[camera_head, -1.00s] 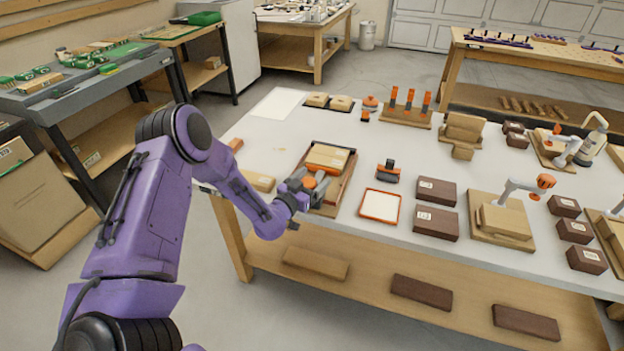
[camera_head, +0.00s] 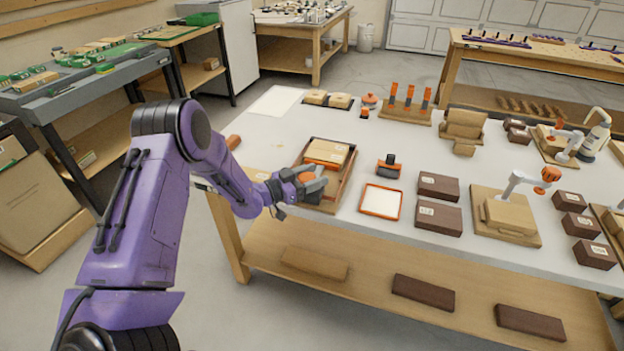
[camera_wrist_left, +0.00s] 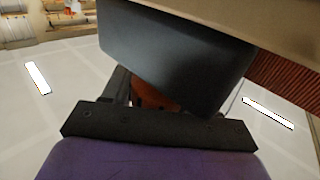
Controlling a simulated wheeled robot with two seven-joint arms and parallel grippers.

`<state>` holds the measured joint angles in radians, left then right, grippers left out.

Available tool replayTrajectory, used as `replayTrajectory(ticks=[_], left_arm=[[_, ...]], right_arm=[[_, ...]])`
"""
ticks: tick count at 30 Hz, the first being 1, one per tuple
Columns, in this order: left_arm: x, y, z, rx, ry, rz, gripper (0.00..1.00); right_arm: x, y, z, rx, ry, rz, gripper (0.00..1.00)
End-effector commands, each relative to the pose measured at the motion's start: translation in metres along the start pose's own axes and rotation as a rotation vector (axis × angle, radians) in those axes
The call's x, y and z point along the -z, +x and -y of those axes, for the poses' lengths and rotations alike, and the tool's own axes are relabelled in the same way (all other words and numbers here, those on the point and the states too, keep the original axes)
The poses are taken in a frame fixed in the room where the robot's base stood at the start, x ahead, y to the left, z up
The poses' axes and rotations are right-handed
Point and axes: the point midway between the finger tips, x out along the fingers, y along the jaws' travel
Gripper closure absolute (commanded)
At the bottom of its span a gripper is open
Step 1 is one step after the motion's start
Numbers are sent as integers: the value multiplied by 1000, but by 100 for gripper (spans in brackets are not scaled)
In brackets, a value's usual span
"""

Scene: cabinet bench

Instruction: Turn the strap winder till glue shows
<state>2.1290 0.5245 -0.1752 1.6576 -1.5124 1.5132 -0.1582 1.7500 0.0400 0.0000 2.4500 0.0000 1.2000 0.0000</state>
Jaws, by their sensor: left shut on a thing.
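An orange round part (camera_head: 307,176), which I take to be the strap winder, sits at the near end of a brown wooden tray (camera_head: 343,187) holding tan boxes (camera_head: 326,151). My left gripper (camera_head: 312,184) is shut on it and covers much of it. In the left wrist view, a dark grey block (camera_wrist_left: 172,50) fills the middle, and a little orange of the winder (camera_wrist_left: 150,97) shows beneath it. No glue can be made out. My right gripper is not in view.
Right of the tray stand a small orange-and-black tool (camera_head: 388,167), an orange-rimmed white pad (camera_head: 381,201) and dark brown boxes (camera_head: 438,187). A white sheet (camera_head: 275,101) lies at the back left. The tabletop between the pad and the tray is clear.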

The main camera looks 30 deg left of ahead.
Motion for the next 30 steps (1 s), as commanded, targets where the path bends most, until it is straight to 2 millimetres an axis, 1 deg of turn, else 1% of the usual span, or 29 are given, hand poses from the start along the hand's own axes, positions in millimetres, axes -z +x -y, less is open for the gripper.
replayTrajectory(ticks=[5, 6, 7, 8, 16, 19, 23, 27, 30], left_arm=[[0, 0, 0, 2, 0, 1, 72], [0, 0, 0, 2, 0, 1, 35], [0, 0, 0, 2, 0, 1, 26], [0, 0, 0, 2, 0, 0, 21], [0, -1, 0, 4, -1, 0, 21], [0, -10, 1, 6, -1, -1, 21], [-1, -39, 1, 7, -2, -1, 21], [-1, -73, 1, 6, -2, -1, 21], [0, -91, 0, 5, 0, -1, 21]], right_arm=[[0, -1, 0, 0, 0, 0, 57], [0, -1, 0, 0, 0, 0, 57], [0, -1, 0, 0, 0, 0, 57], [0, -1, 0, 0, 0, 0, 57], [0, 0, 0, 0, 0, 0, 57], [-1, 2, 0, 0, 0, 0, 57], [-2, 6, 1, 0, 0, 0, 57], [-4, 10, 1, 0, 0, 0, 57], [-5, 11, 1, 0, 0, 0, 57]])
